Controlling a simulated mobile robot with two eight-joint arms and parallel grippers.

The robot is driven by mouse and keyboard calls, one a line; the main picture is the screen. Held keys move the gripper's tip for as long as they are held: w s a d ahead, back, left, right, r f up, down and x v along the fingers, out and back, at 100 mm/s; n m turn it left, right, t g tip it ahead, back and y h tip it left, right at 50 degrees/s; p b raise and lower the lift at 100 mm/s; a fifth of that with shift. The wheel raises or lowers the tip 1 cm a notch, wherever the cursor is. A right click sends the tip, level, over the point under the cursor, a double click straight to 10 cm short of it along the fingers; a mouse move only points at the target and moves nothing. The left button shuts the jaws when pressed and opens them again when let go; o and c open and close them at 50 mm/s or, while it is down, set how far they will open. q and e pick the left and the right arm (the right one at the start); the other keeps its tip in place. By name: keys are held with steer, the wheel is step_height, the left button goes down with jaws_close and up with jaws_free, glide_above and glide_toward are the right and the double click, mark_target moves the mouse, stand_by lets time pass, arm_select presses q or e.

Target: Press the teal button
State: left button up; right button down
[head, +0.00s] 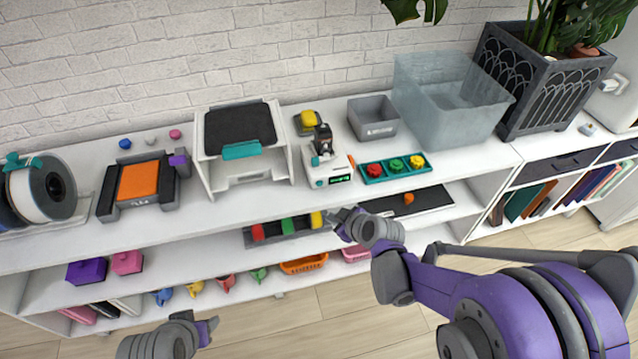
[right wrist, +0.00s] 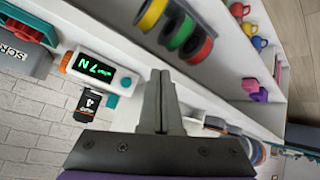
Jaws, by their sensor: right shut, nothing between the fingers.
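A small white device (head: 328,168) with a lit green display stands on the shelf top. A small teal part (head: 318,183), which looks like a button, sits at its front left corner; it also shows in the right wrist view (right wrist: 125,82). An orange knob (right wrist: 67,62) is at the device's other end. My right gripper (head: 340,214) is shut and empty, in front of the shelf edge and below the device, apart from the teal part. My left gripper (head: 207,327) is low at the bottom of the head view; its finger opening is unclear.
A teal tray (head: 372,180) with red, yellow and green knobs stands right of the device. A white stand (head: 290,160) with a black top is close on its left. Red, green and yellow spools (head: 288,226) lie on the shelf below. A grey bin (head: 374,128) stands behind.

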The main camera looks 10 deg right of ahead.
mark_target(320, 183)
steer(key=shift+w, duration=0.1)
steer(key=w, duration=0.7)
steer(key=shift+a, duration=0.15)
steer(key=shift+w, duration=0.85)
stand_by(1.2)
steer(key=shift+w, duration=0.4)
steer(key=shift+w, duration=0.35)
stand_by(0.5)
steer(key=shift+s, duration=0.8)
